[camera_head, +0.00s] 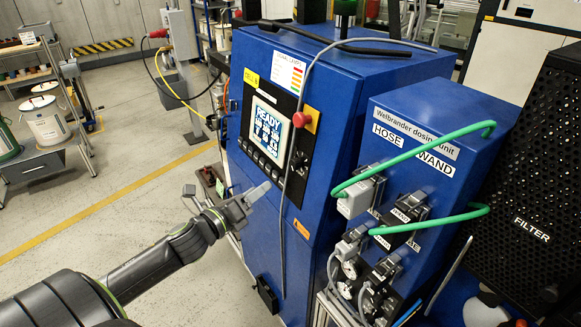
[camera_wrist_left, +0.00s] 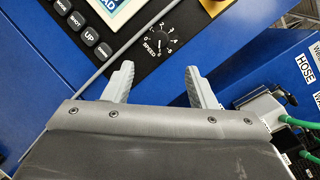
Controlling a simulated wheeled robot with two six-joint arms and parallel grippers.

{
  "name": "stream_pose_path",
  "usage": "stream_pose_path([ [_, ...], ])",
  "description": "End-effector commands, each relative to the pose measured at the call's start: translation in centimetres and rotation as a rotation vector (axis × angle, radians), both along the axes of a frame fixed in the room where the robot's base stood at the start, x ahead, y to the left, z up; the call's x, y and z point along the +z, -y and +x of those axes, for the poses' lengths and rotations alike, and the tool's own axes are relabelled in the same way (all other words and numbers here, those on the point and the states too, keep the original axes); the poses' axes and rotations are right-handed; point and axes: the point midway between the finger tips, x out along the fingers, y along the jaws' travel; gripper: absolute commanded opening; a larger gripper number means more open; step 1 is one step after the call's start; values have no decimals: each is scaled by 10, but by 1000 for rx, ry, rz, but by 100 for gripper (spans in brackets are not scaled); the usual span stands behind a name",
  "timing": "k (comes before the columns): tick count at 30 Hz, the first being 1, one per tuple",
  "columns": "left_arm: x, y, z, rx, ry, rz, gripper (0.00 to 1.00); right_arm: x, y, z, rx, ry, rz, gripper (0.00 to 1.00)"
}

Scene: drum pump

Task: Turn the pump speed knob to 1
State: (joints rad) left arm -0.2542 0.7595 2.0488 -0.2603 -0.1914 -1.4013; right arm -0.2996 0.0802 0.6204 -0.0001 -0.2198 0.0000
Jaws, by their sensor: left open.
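The black speed knob (camera_wrist_left: 168,29) sits on the dark control panel in the left wrist view, with a SPEED label and a numbered scale around it. I cannot read its setting for certain. In the head view the knob (camera_head: 301,161) is small and dark, right of the lit screen. My left gripper (camera_head: 231,190) is open and empty, below and left of the panel. In the left wrist view its two grey fingers (camera_wrist_left: 159,70) are spread apart, with the knob beyond and between their tips, not touched. My right gripper is not in view.
A lit screen (camera_head: 269,127) and a red stop button (camera_head: 301,119) are on the blue cabinet. A grey cable (camera_head: 289,200) hangs down the cabinet front by the panel. The dosing unit (camera_head: 426,155) with green hoses stands to the right. Open floor lies left.

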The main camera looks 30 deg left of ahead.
Motion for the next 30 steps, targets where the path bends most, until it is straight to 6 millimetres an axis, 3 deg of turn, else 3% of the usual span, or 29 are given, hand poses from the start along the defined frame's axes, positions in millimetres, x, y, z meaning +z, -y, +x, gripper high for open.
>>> stream_pose_path([
  [14, 0, 5, 43, -3, 2, -4, 52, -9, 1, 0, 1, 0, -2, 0],
  [30, 1, 13, 117, -3, -1, -4, 52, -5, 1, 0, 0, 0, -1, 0],
])
